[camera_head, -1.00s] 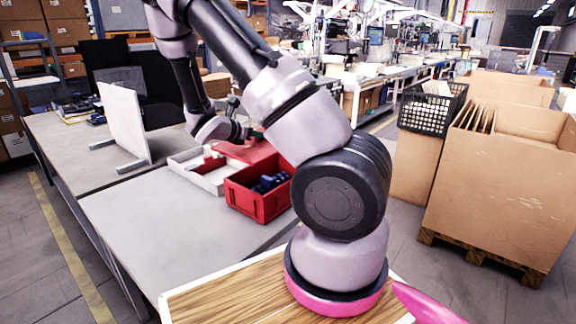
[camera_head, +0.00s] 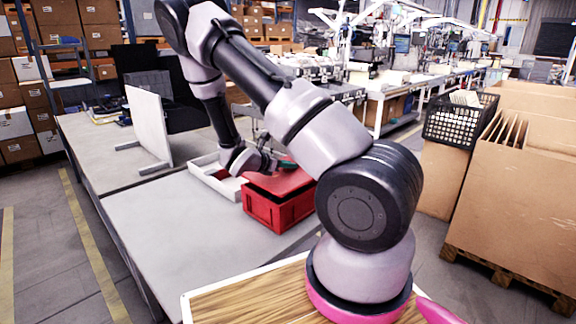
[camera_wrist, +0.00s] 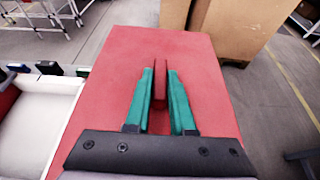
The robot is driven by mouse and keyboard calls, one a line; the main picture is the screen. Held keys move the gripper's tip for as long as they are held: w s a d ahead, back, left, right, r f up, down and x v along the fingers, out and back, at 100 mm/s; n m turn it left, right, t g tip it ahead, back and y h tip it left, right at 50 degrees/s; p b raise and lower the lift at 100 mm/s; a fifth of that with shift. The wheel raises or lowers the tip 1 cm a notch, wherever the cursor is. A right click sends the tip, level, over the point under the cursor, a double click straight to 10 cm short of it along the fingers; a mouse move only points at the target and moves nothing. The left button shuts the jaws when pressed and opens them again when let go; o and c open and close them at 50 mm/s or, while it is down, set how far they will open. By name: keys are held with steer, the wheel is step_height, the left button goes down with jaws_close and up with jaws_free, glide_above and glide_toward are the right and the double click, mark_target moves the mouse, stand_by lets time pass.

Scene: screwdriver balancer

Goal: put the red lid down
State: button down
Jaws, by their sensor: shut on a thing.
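The red lid (camera_head: 290,182) is a flat red plate over the red box (camera_head: 280,212) on the grey table. I cannot tell whether it touches the rim. The box's inside is hidden by the lid. In the wrist view the lid (camera_wrist: 115,75) fills the middle, with a thin upright red grip standing between green fingers. My gripper (camera_wrist: 160,78) is shut on that grip. In the head view my gripper is partly hidden by my arm.
A white tray (camera_head: 207,175) lies left of the box; it also shows in the wrist view (camera_wrist: 38,125). A white upright panel (camera_head: 149,125) stands further left. The table front (camera_head: 185,225) is clear. Cardboard boxes (camera_head: 525,190) stand on a pallet at right.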

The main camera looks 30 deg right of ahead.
steer(key=shift+f, duration=0.55)
steer(key=c, duration=0.8)
jaws_free()
steer(key=shift+o, duration=0.2)
steer(key=shift+r, duration=0.1)
